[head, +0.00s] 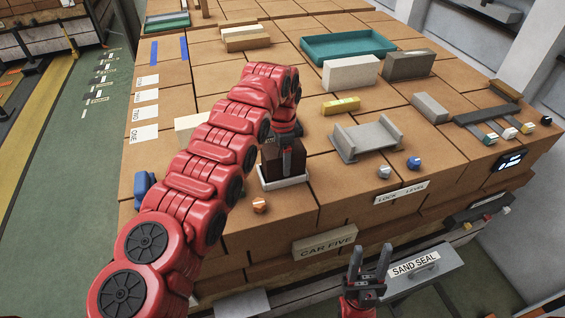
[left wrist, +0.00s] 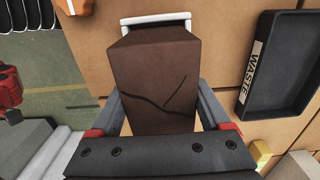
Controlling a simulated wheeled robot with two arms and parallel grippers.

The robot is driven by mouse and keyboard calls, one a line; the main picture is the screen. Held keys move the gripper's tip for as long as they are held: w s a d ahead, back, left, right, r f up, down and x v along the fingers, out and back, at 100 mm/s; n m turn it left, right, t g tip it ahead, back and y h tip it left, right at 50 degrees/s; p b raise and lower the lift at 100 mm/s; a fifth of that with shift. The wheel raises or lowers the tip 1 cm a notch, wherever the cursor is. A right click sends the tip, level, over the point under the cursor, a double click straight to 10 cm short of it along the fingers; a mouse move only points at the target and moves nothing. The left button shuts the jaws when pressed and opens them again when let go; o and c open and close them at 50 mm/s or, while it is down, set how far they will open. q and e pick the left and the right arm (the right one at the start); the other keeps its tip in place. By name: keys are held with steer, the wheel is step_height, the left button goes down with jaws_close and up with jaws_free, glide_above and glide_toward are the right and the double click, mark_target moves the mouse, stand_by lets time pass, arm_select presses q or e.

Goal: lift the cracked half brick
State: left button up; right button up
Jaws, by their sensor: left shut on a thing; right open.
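The cracked half brick (head: 270,161) is dark brown and stands upright at the near edge of the brick stack's top. Dark crack lines run across its face in the left wrist view (left wrist: 152,75). My left gripper (head: 287,158) is shut on it from above, with a finger on each side in the left wrist view (left wrist: 160,115). A white tray (head: 284,184) is under the brick; I cannot tell whether they touch. My right gripper (head: 369,262) is open and empty, low in front of the stack.
A teal tray (head: 348,47) is farther back. A black tray marked WASTE (left wrist: 285,65) shows in the left wrist view. My left arm hides part of the top.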

arm_select(q)
steer(key=shift+w, duration=0.1)
jaws_close()
steer(key=shift+r, duration=0.1)
steer(key=shift+r, duration=0.1)
